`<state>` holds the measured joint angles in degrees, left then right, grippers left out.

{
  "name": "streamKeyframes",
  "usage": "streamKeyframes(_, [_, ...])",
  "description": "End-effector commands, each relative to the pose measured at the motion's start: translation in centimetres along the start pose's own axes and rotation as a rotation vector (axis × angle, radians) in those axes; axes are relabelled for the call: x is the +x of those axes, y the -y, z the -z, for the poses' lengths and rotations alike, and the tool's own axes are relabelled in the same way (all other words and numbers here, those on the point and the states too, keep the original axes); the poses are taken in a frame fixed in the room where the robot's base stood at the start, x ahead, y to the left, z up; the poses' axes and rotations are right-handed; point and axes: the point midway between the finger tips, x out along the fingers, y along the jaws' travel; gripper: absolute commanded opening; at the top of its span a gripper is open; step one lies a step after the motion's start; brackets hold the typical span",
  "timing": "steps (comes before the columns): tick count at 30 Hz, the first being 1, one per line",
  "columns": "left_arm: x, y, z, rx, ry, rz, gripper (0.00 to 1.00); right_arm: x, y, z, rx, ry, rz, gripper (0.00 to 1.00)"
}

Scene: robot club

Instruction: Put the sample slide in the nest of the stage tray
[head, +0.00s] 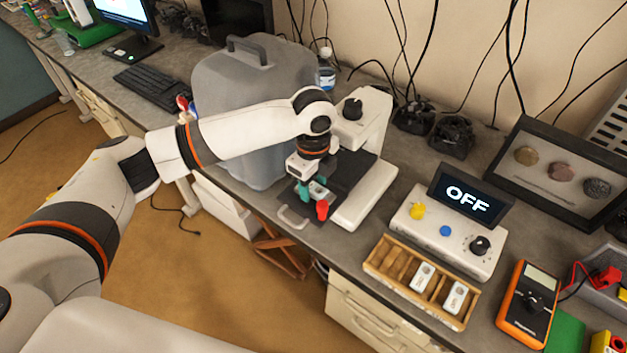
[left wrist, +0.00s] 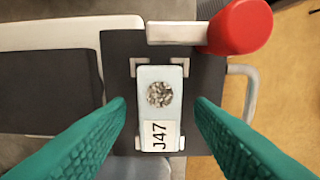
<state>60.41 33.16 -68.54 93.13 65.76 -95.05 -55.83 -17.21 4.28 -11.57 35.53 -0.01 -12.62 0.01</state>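The sample slide (left wrist: 158,104), pale with a round grey granular sample and the label J47, lies between the light corner brackets of the nest (left wrist: 184,66) on the dark stage tray (left wrist: 206,78). Whether it sits fully flat cannot be told. My left gripper (left wrist: 161,103) is open above it, with one teal finger on each side and a gap to the slide on both sides. In the head view the left gripper (head: 309,191) is over the tray, under the microscope-like stand. A red knob (left wrist: 240,27) is beside the nest. My right gripper is not in view.
A wooden rack (head: 386,268) with two more slides stands to the right, before a control box (head: 412,223) whose display reads OFF. A large grey container (head: 226,82) stands behind my left arm. An orange multimeter (head: 528,303) is at the far right.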

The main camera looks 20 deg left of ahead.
Motion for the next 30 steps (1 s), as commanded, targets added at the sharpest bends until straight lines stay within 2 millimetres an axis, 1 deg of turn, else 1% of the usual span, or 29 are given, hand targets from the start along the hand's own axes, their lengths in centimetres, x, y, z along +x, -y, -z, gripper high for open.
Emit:
streamKeyframes(6, [-0.2, 0.0, 0.0, 0.0, 0.0, -0.001, 0.48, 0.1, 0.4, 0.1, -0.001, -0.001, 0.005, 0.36])
streamKeyframes(8, [-0.5, -0.1, 0.0, 0.0, -0.001, -0.002, 0.48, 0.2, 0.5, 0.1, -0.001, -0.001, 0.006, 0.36])
streamKeyframes(10, [-1.3, -0.1, 0.0, -0.001, -0.001, -0.004, 0.48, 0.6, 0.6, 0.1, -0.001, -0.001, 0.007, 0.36])
streamKeyframes(14, [-3.8, -0.2, 0.0, 0.001, -0.001, -0.007, 0.48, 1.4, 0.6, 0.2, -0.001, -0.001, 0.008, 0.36])
streamKeyframes(21, [-9.0, -0.1, 0.0, 0.0, 0.0, -0.005, 0.48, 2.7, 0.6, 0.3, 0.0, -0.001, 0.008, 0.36])
streamKeyframes(25, [-10.9, -0.1, 0.0, 0.0, 0.0, -0.003, 0.48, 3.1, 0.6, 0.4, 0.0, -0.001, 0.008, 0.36])
streamKeyframes(30, [-12.2, -0.1, 0.0, -0.001, 0.001, -0.001, 0.48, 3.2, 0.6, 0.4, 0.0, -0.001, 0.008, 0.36])
